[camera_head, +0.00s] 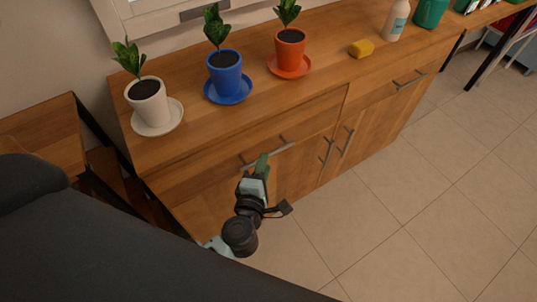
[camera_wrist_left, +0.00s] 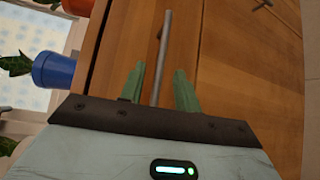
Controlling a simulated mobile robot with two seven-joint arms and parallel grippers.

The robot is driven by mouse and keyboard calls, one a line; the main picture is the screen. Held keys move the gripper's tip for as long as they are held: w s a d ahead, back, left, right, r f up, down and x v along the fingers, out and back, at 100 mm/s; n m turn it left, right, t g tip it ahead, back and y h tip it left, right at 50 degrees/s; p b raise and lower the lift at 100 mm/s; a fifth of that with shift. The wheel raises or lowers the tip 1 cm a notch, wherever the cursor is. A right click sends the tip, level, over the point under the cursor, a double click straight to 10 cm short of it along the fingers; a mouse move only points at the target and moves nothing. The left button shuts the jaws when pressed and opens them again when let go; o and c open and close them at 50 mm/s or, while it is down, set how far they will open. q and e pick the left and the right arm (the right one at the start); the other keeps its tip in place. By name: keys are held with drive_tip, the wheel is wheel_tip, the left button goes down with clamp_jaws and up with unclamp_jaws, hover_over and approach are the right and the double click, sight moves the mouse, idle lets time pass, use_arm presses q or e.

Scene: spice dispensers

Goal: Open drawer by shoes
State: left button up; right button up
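The near drawer (camera_head: 200,178) of the wooden cabinet looks shut. Its metal bar handle (camera_head: 283,147) shows just beyond my left gripper (camera_head: 262,162). In the left wrist view, the two green fingers of my left gripper (camera_wrist_left: 160,88) stand apart. The handle bar (camera_wrist_left: 166,55) runs between them in the picture, with a gap on each side. I cannot tell how deep it sits between the fingers. No shoes are visible in either view. My right gripper is not in view.
On the cabinet top (camera_head: 325,75) stand a white pot (camera_head: 149,107), a blue pot (camera_head: 225,76), an orange pot (camera_head: 290,54), a yellow sponge (camera_head: 361,48) and a bottle (camera_head: 396,20). Another drawer handle (camera_head: 410,80) is farther right. The tiled floor (camera_head: 400,215) in front is clear.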

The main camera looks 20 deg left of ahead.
use_arm(q)
drive_tip(key=shift+w+a+f, duration=0.15)
drive_tip(key=shift+w+f, duration=0.05)
drive_tip(key=shift+w, duration=0.95)
drive_tip(key=shift+w+a+f, duration=0.1)
drive_tip(key=shift+w+f, duration=0.05)
drive_tip(key=shift+w, duration=0.95)
clamp_jaws()
